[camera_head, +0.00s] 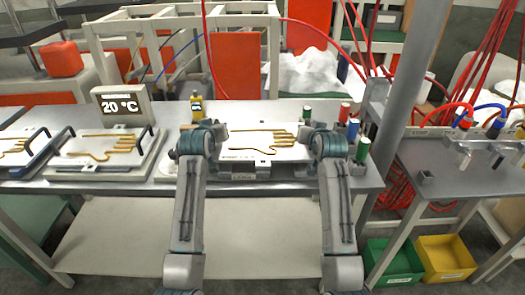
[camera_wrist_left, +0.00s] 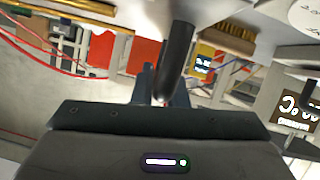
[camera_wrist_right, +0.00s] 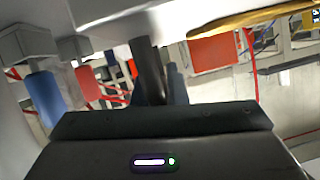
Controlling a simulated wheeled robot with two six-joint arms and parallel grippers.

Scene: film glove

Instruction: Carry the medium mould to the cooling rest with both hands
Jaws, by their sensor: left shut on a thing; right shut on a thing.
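A pale mould (camera_head: 290,154) with a golden hand-shaped outline is level between my two grippers at the middle of the bench. I take it for the medium mould. My left gripper (camera_head: 221,132) is shut on its left handle, a dark bar (camera_wrist_left: 178,60) in the left wrist view. My right gripper (camera_head: 306,135) is shut on its right handle, a dark bar (camera_wrist_right: 150,70) in the right wrist view. A labelled grey block (camera_head: 242,176) shows below the mould's front edge. I cannot tell whether the mould touches what is under it, or which part is the cooling rest.
Another handled mould (camera_head: 75,166) lies to the left, with one more (camera_head: 12,158) beyond it. Red (camera_head: 344,112), blue (camera_head: 352,131) and green (camera_head: 362,151) cylinders stand close to my right gripper.

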